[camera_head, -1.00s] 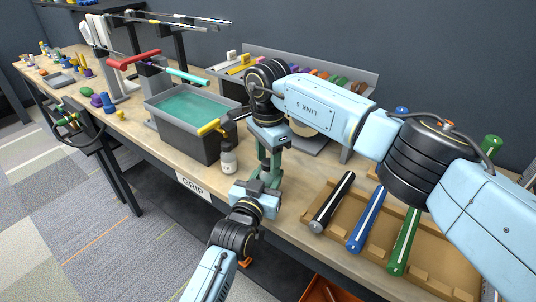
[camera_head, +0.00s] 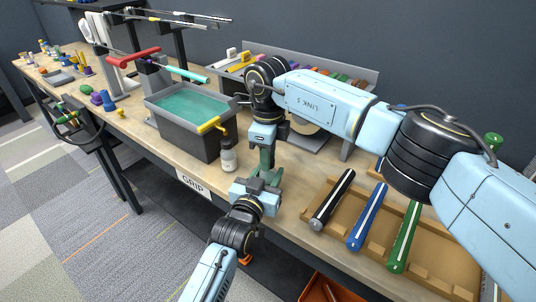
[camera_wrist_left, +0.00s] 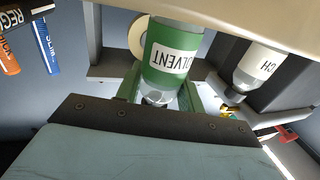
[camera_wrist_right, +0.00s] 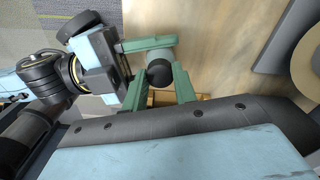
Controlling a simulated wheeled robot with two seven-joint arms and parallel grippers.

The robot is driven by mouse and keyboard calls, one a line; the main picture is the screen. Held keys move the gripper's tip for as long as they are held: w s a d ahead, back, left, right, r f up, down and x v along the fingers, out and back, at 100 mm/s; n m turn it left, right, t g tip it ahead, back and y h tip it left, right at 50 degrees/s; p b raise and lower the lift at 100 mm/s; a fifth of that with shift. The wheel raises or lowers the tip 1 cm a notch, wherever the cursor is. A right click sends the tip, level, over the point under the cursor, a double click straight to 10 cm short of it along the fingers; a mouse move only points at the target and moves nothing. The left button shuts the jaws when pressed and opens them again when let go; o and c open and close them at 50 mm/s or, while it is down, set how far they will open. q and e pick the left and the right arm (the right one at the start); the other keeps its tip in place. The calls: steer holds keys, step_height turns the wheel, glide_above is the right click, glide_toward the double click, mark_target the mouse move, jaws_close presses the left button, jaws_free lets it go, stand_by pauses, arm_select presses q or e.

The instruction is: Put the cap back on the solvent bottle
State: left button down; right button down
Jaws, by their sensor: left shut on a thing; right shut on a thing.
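The green solvent bottle (camera_wrist_left: 165,60) stands between my left gripper's fingers, its label upside down in the left wrist view. A pale neck shows at its end. My left gripper (camera_wrist_left: 158,98) is shut on the bottle. In the head view the bottle is mostly hidden between the two grippers. My right gripper (camera_wrist_right: 158,80) is shut on a dark round cap (camera_wrist_right: 160,73). The cap lines up with the bottle (camera_wrist_right: 163,53) in the right wrist view. My right gripper points down over the left one. I cannot tell whether cap and neck touch.
A white bottle (camera_head: 228,160) with a dark top stands close left of the grippers, near a grey tank (camera_head: 185,135). A cardboard tray (camera_head: 425,260) holds black, blue and green grips at right. Bench (camera_head: 275,240) is clear in front of the tray.

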steer(key=m, duration=0.7)
steer(key=shift+m, duration=0.3)
steer(key=m, duration=0.7)
steer(key=c, duration=1.1)
jaws_free()
steer(key=shift+r, duration=2.25)
steer(key=shift+c, duration=0.4)
